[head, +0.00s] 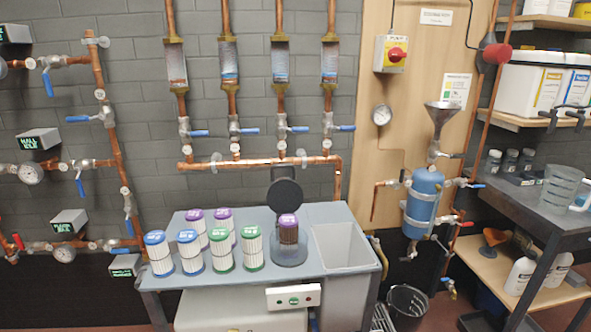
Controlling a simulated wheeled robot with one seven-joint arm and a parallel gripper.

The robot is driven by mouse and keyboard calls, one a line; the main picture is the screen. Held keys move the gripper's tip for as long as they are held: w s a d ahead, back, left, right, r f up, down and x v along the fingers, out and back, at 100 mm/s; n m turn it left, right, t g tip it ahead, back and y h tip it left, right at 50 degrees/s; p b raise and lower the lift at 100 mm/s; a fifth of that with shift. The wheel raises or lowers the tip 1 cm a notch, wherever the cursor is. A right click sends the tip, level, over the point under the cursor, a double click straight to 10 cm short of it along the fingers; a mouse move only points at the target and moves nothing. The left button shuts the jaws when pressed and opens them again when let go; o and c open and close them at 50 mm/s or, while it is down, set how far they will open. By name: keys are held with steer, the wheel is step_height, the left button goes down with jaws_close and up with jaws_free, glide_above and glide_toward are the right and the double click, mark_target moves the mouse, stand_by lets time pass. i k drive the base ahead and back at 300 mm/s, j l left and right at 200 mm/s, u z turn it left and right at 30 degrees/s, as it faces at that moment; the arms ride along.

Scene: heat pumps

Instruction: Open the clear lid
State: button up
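No plainly see-through lid can be made out in the head view. A round dark disc (285,193) stands upright at the back of the bench, behind a round holder (289,252). It may be a raised lid, but I cannot tell whether it is clear. In the holder stands a brown cartridge (288,233) with a purple top, which rises above the holder's rim. My gripper is not in view.
The grey bench (190,289) carries several white cartridges with blue, green and purple tops left of the holder. A grey sink (343,247) is at the right. Copper pipes (270,161) with blue-handled valves run above. A blue tank (422,196) hangs further right.

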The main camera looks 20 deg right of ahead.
mark_target(284, 196)
steer(key=i+l+z, duration=0.1)
steer(key=l, duration=0.3)
steer(key=i+l, duration=0.25)
steer(key=l, duration=0.15)
steer(key=i+l+z, duration=0.15)
steer(key=l, duration=0.2)
steer(key=i+l+z, duration=0.1)
steer(key=i+l, duration=0.15)
steer(key=l, duration=0.15)
